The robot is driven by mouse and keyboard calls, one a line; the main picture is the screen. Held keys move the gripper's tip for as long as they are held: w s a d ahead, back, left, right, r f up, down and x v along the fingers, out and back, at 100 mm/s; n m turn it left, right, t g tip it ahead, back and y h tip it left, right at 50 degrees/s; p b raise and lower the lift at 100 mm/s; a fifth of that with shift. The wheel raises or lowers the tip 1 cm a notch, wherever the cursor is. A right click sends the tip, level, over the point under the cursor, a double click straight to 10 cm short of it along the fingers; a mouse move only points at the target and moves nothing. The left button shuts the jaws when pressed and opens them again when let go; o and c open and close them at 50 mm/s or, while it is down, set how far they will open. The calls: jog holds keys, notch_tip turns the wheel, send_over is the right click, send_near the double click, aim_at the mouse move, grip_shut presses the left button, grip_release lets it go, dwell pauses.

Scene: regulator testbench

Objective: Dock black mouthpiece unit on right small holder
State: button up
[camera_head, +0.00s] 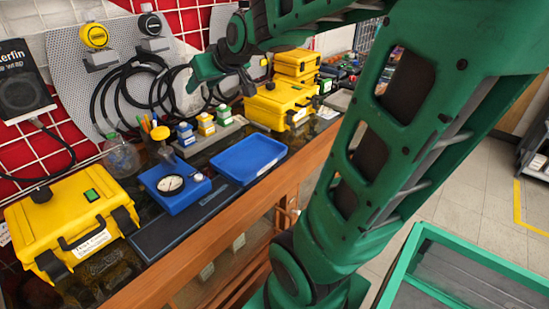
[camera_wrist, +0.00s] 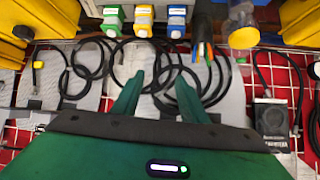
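The black mouthpiece unit (camera_head: 150,24) is a round black piece with a pale face. It sits on a grey holder (camera_head: 154,43) on the perforated wall panel. A similar yellow unit (camera_head: 95,36) sits on the holder to its left. My gripper (camera_head: 212,80) is in front of the wall, right of and below the black unit and apart from it. In the wrist view my gripper's two green fingers (camera_wrist: 158,80) are spread with nothing between them. My arm covers part of the right panel (camera_head: 222,22); I cannot make out a free small holder there.
Black hoses (camera_head: 130,95) hang looped on the wall. Below stand small blue, yellow and green bottles (camera_head: 205,124), a blue tray (camera_head: 249,158), a gauge on a blue box (camera_head: 172,183) and yellow cases (camera_head: 70,220). A black speaker-like box (camera_head: 25,80) hangs at left.

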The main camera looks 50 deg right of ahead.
jog(key=s+a+f+m+g, duration=0.1)
jog(key=s+f+g, duration=0.2)
jog(key=s, duration=0.6)
jog(key=s+a+f+m+g+y, duration=0.1)
jog(key=s+f+g, duration=0.3)
jog(key=s, duration=0.6)
jog(key=s+a+f+m+g, duration=0.1)
jog(key=s+f+m+g, duration=0.1)
jog(key=s+f+g, duration=0.2)
jog(key=s+f, duration=0.3)
jog(key=s, duration=0.3)
jog(key=shift+a+f, duration=0.15)
jog(key=shift+f, duration=0.1)
jog(key=shift+w+f, duration=0.25)
jog(key=shift+w, duration=0.3)
jog(key=shift+c, duration=1.1)
